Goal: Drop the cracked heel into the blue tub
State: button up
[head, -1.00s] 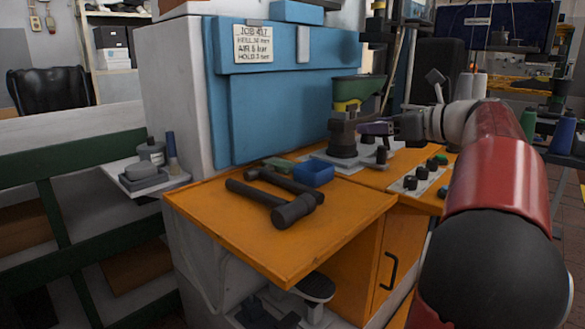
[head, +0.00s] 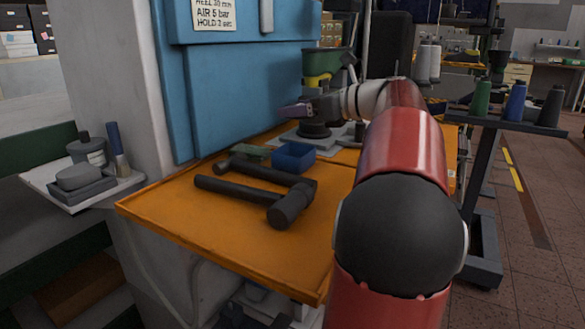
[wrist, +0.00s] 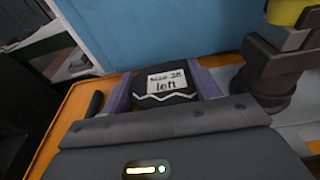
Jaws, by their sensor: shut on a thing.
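My gripper (head: 293,111) is shut on the cracked heel, out in front of the blue machine panel. In the wrist view the heel (wrist: 163,96) is a dark block between the purple fingers, with a white label reading "left" and a pale zigzag line across it. In the head view the heel is too small to make out clearly. The small blue tub (head: 291,164) stands on the orange bench, lower in the picture than the gripper. The gripper appears above and behind it, apart from it. The tub does not show in the wrist view.
Two dark hammers (head: 285,207) lie on the orange bench (head: 200,222) in front of the tub. A green item (head: 252,153) lies left of it. The press (head: 316,124) stands behind. The blue panel (head: 230,95) rises close by. A thread-spool stand (head: 500,125) is at right.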

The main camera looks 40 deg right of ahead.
notch_tip(320, 180, down, 3)
jog(key=shift+r+b, duration=0.2)
jog(key=shift+b, duration=0.8)
jog(key=o, duration=1.1)
jog(key=shift+c, duration=0.2)
jog(key=v, duration=0.8)
jog(key=shift+p, duration=0.35)
jog(key=shift+w, duration=0.1)
